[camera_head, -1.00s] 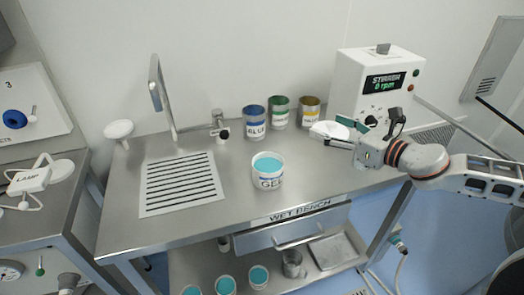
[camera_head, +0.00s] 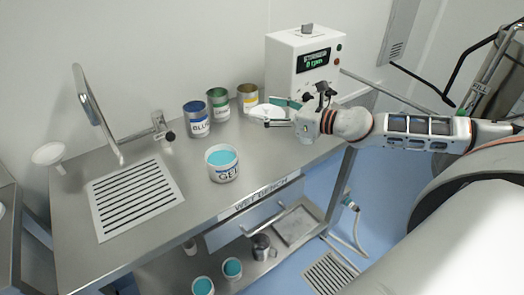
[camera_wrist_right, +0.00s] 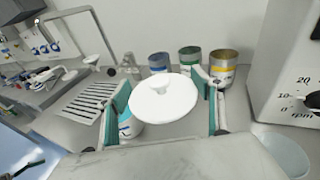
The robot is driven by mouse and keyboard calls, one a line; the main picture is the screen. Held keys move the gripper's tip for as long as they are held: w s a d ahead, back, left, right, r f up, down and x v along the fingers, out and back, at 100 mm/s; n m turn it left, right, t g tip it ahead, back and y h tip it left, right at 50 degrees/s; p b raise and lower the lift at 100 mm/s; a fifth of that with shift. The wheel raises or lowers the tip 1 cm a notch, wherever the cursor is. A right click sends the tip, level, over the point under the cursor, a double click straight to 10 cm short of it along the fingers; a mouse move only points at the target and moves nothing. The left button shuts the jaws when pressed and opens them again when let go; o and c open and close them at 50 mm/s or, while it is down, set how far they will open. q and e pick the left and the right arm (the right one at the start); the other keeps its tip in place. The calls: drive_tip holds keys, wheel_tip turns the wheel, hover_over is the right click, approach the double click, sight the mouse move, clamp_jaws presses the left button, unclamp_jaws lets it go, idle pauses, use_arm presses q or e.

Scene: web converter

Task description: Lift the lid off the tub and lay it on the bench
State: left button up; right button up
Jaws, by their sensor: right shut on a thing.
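The white tub marked GEL (camera_head: 223,173) stands upright on the bench (camera_head: 150,236), with its top open and teal contents showing. My right gripper (camera_head: 273,112) is shut on the white round lid (camera_head: 262,114), to the right of the tub and apart from it. In the right wrist view the lid (camera_wrist_right: 165,100) sits between the two fingers of my right gripper (camera_wrist_right: 163,92), its knob facing up. Part of the tub (camera_wrist_right: 129,126) shows behind the lid and a finger. Whether the lid touches the bench is hard to tell. My left gripper is not in view.
Blue (camera_head: 197,121), green (camera_head: 218,104) and yellow (camera_head: 248,97) labelled cans stand behind the tub. The stirrer box (camera_head: 295,66) is behind the lid. A slatted drain (camera_head: 134,197) and tap (camera_head: 161,127) are at left. Bench surface is clear in front of the cans.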

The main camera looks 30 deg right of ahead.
drive_tip(key=b, duration=0.2)
hover_over(267, 157)
wheel_tip(267, 157, down, 11)
drive_tip(key=shift+f, duration=0.6)
wheel_tip(267, 157, down, 4)
drive_tip(key=shift+r+b, duration=0.1)
drive_tip(key=shift+b, duration=0.8)
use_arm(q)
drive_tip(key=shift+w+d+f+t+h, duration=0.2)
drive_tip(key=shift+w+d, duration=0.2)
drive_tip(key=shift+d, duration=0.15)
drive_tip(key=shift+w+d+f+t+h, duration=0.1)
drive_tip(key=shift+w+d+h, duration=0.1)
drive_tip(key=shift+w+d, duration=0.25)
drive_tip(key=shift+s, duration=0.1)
use_arm(e)
drive_tip(key=o, duration=1.2)
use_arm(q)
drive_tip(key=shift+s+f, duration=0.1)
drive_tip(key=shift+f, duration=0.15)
use_arm(e)
drive_tip(key=shift+o, duration=0.2)
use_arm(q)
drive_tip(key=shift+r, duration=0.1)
